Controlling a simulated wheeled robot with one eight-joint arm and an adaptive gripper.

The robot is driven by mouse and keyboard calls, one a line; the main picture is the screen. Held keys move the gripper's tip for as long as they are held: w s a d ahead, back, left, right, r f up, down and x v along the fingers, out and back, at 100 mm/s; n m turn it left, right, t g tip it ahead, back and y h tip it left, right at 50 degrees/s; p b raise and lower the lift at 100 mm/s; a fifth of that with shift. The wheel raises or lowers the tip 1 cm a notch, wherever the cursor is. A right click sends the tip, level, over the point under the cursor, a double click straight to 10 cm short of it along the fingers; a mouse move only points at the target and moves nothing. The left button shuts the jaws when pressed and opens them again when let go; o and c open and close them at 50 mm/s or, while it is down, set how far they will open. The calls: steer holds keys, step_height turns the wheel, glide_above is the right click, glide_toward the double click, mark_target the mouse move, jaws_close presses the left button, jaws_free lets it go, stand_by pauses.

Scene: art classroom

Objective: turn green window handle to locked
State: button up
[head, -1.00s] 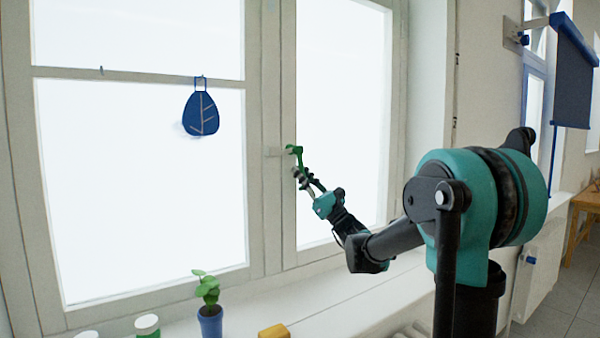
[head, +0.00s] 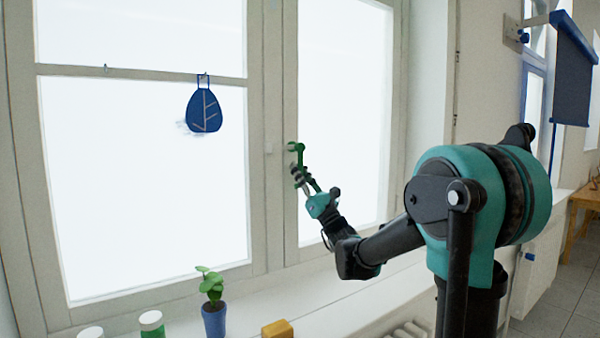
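The green window handle (head: 296,147) is on the window frame's middle post, in the centre of the head view. Its round top shows, and its grip points down, close to upright. My gripper (head: 301,174) is at the lower part of the handle, with its dark fingers overlapping the grip from below. The fingers hide the lower end of the handle. They are too small in the picture to tell whether they are closed on it or only beside it.
A blue leaf-shaped ornament (head: 204,109) hangs on the left pane. On the sill below are a potted plant (head: 213,318), a green-and-white jar (head: 151,323) and a yellow block (head: 277,329). A blue screen (head: 573,75) hangs at the upper right.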

steer(key=o, duration=0.3)
steer(key=v, duration=1.2)
